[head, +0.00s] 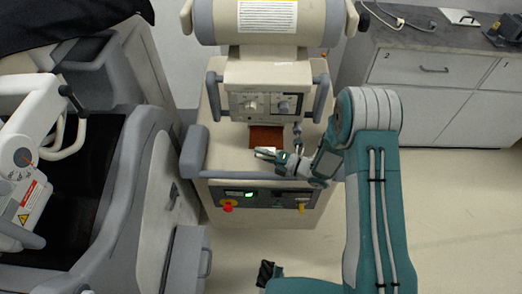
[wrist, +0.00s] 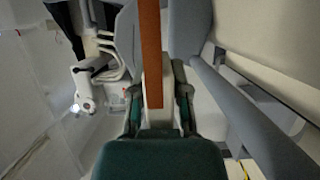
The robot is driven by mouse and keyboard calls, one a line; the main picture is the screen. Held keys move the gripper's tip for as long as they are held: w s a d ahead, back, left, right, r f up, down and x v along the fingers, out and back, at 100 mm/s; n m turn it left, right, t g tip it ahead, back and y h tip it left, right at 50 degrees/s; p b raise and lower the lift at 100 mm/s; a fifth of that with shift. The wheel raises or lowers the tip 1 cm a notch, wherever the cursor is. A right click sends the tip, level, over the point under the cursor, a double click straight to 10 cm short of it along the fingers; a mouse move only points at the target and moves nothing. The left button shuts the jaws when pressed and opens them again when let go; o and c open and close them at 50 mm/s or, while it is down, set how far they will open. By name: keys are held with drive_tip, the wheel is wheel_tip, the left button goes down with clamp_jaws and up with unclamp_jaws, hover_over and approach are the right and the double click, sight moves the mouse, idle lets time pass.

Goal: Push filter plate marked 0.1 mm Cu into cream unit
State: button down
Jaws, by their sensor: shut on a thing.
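The cream unit (head: 222,155) stands in the middle of the head view, with a knobbed control housing (head: 267,102) on its upper part. A copper-brown filter plate (head: 266,137) with a pale end piece lies just below and in front of that housing. My gripper (head: 268,154) comes from the right and is shut on the plate's pale end. In the wrist view the plate (wrist: 151,50) shows nearly edge-on as a long brown strip, its pale end (wrist: 153,78) between my fingers. I cannot tell whether its far edge enters the housing. No marking is readable.
Grey handles (head: 193,151) flank the unit, and a red knob (head: 227,206) and a yellow one sit on its lower front. A grey-and-white machine (head: 150,190) stands close on the left. A drawer cabinet (head: 432,70) is at the back right. The floor at right is clear.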

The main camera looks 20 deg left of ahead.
drive_tip(key=shift+s+d, duration=0.1)
drive_tip(key=shift+s, duration=0.55)
drive_tip(key=shift+w+a, duration=0.2)
drive_tip(key=shift+w, duration=0.7)
drive_tip(key=shift+w+a, duration=0.2)
drive_tip(key=shift+w, duration=0.7)
idle(1.0)
drive_tip(key=c, duration=0.5)
unclamp_jaws()
drive_tip(key=shift+c, duration=0.2)
drive_tip(key=shift+d, duration=0.1)
drive_tip(key=d, duration=0.4)
drive_tip(key=s+d, duration=0.1)
drive_tip(key=d, duration=0.2)
drive_tip(key=s+d, duration=0.1)
drive_tip(key=d, duration=0.3)
drive_tip(key=shift+d, duration=0.35)
